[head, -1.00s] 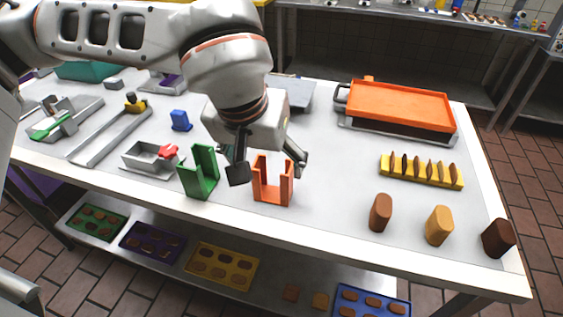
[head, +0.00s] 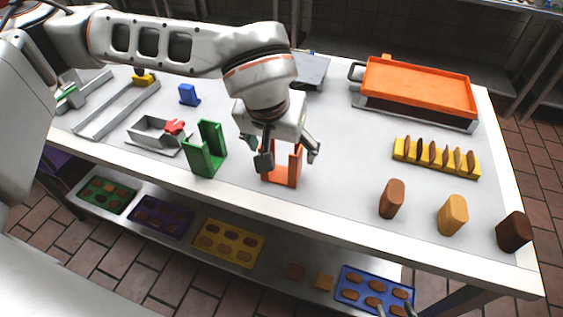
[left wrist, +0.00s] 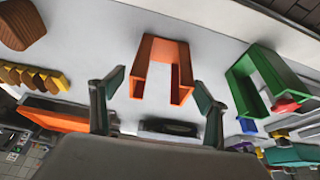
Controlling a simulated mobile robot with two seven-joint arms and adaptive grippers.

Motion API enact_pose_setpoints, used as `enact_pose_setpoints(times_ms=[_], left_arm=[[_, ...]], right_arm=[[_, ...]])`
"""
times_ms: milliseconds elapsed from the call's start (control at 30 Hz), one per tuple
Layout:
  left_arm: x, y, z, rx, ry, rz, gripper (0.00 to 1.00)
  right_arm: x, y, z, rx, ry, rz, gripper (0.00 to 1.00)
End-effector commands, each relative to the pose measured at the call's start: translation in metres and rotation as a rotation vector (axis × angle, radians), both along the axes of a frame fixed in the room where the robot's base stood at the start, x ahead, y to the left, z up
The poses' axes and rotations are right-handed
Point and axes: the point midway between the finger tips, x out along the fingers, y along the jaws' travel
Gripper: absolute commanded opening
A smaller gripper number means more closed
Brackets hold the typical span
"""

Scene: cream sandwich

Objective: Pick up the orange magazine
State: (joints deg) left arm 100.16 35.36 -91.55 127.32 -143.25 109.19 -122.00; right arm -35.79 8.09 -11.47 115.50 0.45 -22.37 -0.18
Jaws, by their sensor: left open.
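The orange magazine (head: 283,172), an upright U-shaped holder, stands on the table near its front edge. My left gripper (head: 289,155) is open above and behind it, with one finger partly covering it in the head view. In the left wrist view the orange magazine (left wrist: 162,50) lies ahead, in the gap between the two spread fingers of my left gripper (left wrist: 157,100). Nothing is held. Small grey tips at the bottom edge of the head view seem to belong to my right gripper (head: 393,309); most of it is out of frame.
A green magazine (head: 206,150) stands close to the left of the orange one. A metal box with a red part (head: 160,132) is further left. Brown and tan blocks (head: 453,214), a yellow rack (head: 435,158) and an orange-topped press (head: 418,88) are right.

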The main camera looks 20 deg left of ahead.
Motion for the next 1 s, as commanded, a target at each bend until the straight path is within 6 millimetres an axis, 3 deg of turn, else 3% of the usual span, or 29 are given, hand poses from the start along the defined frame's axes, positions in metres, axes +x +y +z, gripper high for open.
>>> enact_pose_setpoints(times_ms=[133,300,733,867,1000], left_arm=[[0.000,0.000,0.001,0.000,-0.001,0.000,0.72],[0.000,0.000,0.001,0.000,-0.001,0.000,0.30],[0.001,0.000,0.007,-0.001,-0.003,0.001,0.30],[0.001,0.000,0.019,-0.001,-0.005,0.001,0.30],[0.002,0.000,0.045,-0.002,-0.010,0.001,0.30]], right_arm=[[0.004,0.000,0.003,0.000,-0.008,-0.001,0.40],[0.003,0.000,0.003,0.001,-0.005,-0.001,0.40],[-0.006,-0.001,-0.002,0.000,0.011,-0.002,0.40],[-0.006,-0.001,0.000,0.001,0.011,-0.002,0.40],[-0.005,0.000,0.003,0.004,0.007,-0.003,0.40]])
